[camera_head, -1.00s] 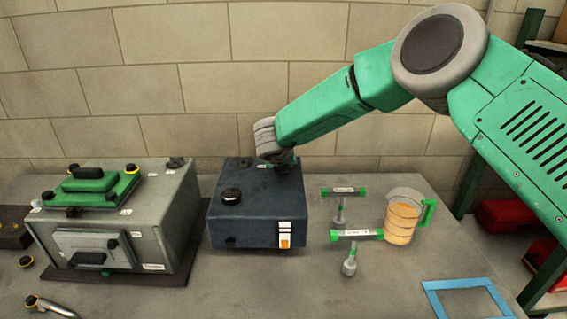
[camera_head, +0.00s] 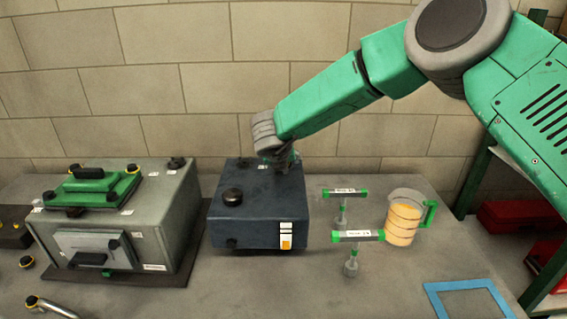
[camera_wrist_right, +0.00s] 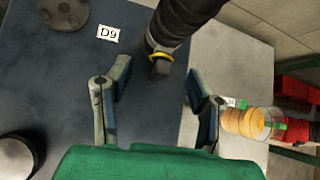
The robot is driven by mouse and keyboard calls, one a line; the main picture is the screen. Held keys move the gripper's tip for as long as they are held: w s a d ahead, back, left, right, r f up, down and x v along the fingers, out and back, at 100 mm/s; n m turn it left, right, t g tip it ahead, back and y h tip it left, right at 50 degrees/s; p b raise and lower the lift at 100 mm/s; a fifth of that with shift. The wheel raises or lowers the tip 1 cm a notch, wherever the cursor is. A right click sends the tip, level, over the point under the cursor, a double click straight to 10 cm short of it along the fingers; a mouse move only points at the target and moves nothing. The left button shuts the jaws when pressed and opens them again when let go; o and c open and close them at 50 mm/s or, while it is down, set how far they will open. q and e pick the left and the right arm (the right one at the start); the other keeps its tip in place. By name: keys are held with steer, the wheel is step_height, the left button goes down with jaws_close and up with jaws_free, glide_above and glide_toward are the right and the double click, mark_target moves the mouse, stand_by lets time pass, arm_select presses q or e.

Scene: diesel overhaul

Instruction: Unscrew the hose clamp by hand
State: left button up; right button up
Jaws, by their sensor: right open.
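A yellow ring clamp (camera_wrist_right: 160,57) sits around the lower end of a black hose (camera_wrist_right: 178,28) in the right wrist view, above the dark blue box. My right gripper (camera_wrist_right: 158,80) is open, with one finger on each side of the clamp's end in the picture. No contact with the clamp shows. In the head view my right gripper (camera_head: 284,160) is over the back of the dark blue box (camera_head: 258,200), small and partly hidden by my wrist. The hose and clamp cannot be made out there. My left gripper is not in view.
A grey machine (camera_head: 168,215) with a green lid stands left of the box. Two green-handled T-shaped tools and a clear jug (camera_head: 405,218) with orange contents stand right of it. A blue frame (camera_head: 465,299) marks the front right. A D9 label (camera_wrist_right: 108,33) lies on the box.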

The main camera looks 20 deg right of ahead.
steer(key=v, duration=0.8)
steer(key=shift+a+r, duration=0.2)
steer(key=shift+r, duration=0.15)
steer(key=shift+s, duration=0.1)
